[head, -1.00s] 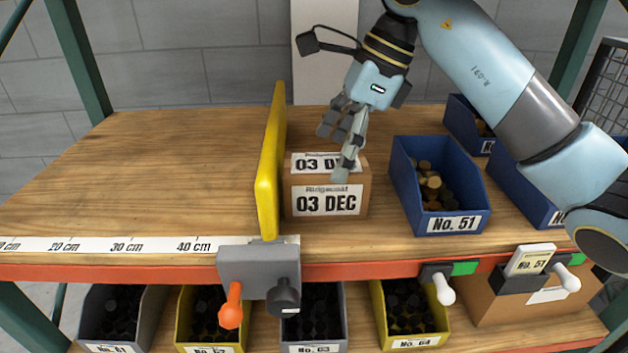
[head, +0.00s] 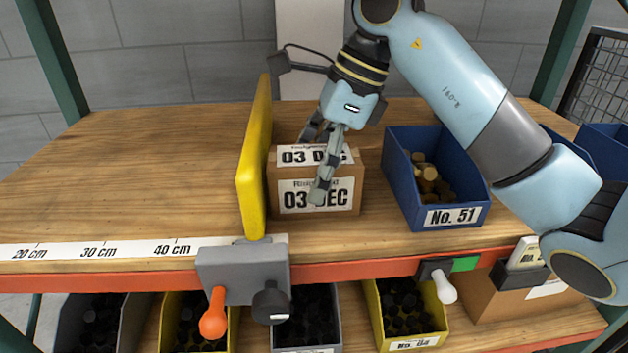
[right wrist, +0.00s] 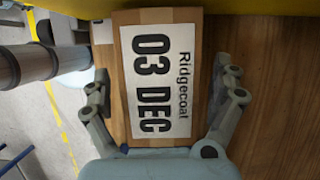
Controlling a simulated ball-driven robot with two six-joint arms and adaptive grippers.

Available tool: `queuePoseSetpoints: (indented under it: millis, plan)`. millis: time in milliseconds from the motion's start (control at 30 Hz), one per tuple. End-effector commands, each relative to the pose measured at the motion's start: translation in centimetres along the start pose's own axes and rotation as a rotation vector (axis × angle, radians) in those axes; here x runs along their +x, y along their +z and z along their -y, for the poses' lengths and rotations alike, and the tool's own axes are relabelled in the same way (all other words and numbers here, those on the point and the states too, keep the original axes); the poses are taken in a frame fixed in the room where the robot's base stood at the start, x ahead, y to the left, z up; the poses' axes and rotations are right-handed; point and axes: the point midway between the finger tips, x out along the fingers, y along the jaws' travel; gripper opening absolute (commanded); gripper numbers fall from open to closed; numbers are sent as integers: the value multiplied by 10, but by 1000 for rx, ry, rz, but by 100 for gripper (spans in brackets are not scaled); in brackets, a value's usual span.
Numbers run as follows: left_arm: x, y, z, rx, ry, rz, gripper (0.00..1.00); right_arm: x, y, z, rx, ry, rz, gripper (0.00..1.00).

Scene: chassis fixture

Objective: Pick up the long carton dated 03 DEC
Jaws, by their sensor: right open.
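The long carton dated 03 DEC (head: 344,202) is a brown box on the wooden shelf, its printed front label facing me and another label on its top. It stands just right of the yellow divider (head: 255,160). My right gripper (head: 317,165) is open and points down at the carton, one finger in front of its face. In the right wrist view the Ridgecoat 03 DEC label of the carton (right wrist: 156,82) lies between the spread fingers of the gripper (right wrist: 165,85), one finger on each side. I cannot tell whether they touch it. My left gripper is not in view.
A blue bin (head: 402,185) marked No. 51 stands right of the carton. A grey clamp block (head: 240,272) with orange and black knobs sits at the shelf front below the divider. Shelf space left of the divider is bare. Several bins stand below.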

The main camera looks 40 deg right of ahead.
Motion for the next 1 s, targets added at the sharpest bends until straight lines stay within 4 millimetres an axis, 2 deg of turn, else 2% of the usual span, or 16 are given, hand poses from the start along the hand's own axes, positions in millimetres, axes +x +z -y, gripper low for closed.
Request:
queuePoseSetpoints:
  millis: [567,1000]
  plan:
    - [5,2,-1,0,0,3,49,2,-1,0,0,0,0,94]
    - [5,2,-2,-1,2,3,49,2,-1,0,0,0,0,38]
